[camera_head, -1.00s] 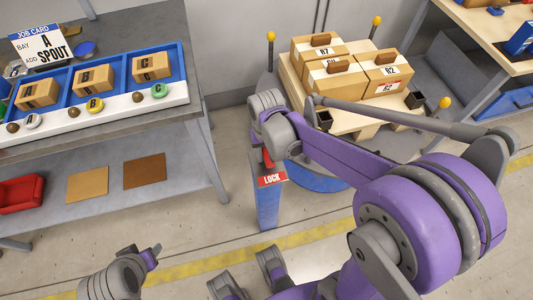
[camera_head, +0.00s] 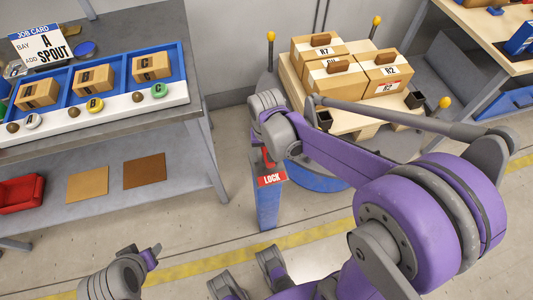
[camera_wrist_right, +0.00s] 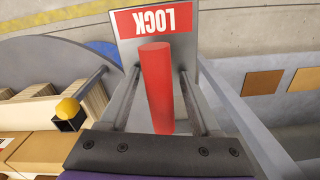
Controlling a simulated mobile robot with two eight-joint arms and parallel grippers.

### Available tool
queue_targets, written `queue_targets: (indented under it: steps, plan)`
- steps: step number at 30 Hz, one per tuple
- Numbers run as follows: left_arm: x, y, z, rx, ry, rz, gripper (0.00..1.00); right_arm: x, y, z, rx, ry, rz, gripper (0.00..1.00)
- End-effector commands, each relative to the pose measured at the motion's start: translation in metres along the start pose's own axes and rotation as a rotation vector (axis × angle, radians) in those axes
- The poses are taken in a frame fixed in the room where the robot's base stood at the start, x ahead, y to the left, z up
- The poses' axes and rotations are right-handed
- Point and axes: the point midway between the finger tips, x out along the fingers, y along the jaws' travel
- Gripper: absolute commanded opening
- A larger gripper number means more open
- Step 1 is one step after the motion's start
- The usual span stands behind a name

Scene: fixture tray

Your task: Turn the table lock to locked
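The table lock is a blue post (camera_head: 267,208) with a red LOCK label (camera_head: 271,180) on top, in front of the round turntable. Its red handle (camera_wrist_right: 158,90) stands between the two fingers of my right gripper (camera_wrist_right: 158,85) in the right wrist view, with gaps showing on both sides. In the head view this gripper (camera_head: 265,158) is at the lock top, mostly hidden by its wrist; only a little of the red handle (camera_head: 268,165) shows. My left gripper (camera_head: 151,254) is low at the left, away from the lock; its opening is unclear.
The turntable (camera_head: 318,178) behind the lock carries a pallet (camera_head: 345,121) with several cartons and yellow-topped posts. A grey workbench (camera_head: 190,118) with a blue fixture tray (camera_head: 112,70) stands left. Open floor (camera_head: 200,237) lies between bench and lock.

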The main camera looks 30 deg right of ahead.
Motion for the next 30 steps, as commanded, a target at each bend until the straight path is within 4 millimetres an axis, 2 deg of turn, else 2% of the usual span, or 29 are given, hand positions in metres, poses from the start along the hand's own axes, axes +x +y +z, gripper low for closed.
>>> queue_targets:
  steps: [8, 11, 21, 25, 30]
  plan:
    - [-0.001, 0.000, -0.001, 0.000, 0.000, 0.000, 0.50, -0.006, 0.000, 0.000, -0.001, 0.000, 0.000, 0.64]
    - [-0.004, 0.000, -0.002, 0.000, 0.001, 0.000, 0.50, -0.020, 0.000, 0.000, -0.001, 0.000, 0.000, 0.64]
    - [-0.016, 0.000, -0.009, 0.000, 0.006, 0.000, 0.50, -0.086, 0.000, 0.000, -0.001, 0.000, 0.000, 0.64]
    - [-0.017, 0.000, -0.010, 0.000, 0.006, 0.000, 0.50, -0.101, 0.000, 0.000, 0.000, 0.000, 0.000, 0.64]
    - [-0.018, 0.000, -0.010, 0.000, 0.006, 0.000, 0.50, -0.108, 0.000, 0.000, 0.000, 0.000, 0.000, 0.64]
